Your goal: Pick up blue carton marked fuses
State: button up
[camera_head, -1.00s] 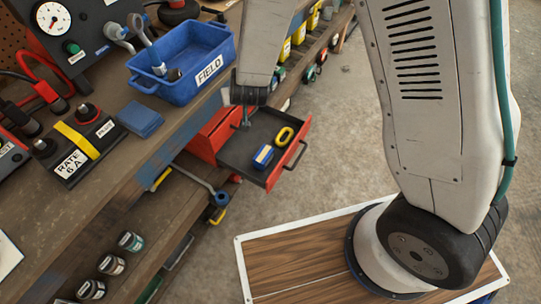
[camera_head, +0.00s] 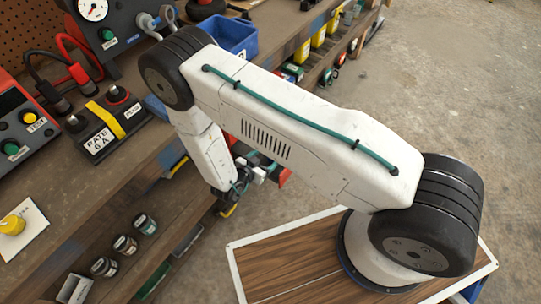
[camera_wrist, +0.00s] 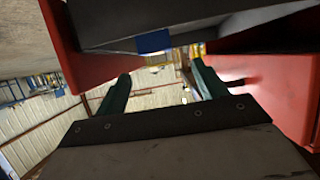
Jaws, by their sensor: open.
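A small blue block (camera_wrist: 153,41), which may be the blue carton, shows in the wrist view against the dark drawer (camera_wrist: 190,30). No marking on it can be read there. My gripper (camera_wrist: 161,70) is open, its two green fingers apart with nothing between them. The block appears just above the fingertips in the picture, apart from them. In the head view my gripper (camera_head: 246,178) is low beside the bench, partly hidden by my arm. My arm covers most of the red drawer (camera_head: 284,178), and the carton cannot be seen there.
Red walls (camera_wrist: 68,45) stand close on both sides of my fingers in the wrist view. On the bench are a blue bin (camera_head: 236,36) and a rating box with a yellow strap (camera_head: 106,121). Several jars (camera_head: 125,244) stand on the lower shelf. The floor at right is clear.

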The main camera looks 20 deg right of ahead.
jog(key=shift+d+f, duration=0.25)
jog(key=shift+d, duration=0.1)
jog(key=x, duration=0.7)
jog(key=shift+r, duration=0.2)
jog(key=c, duration=1.1)
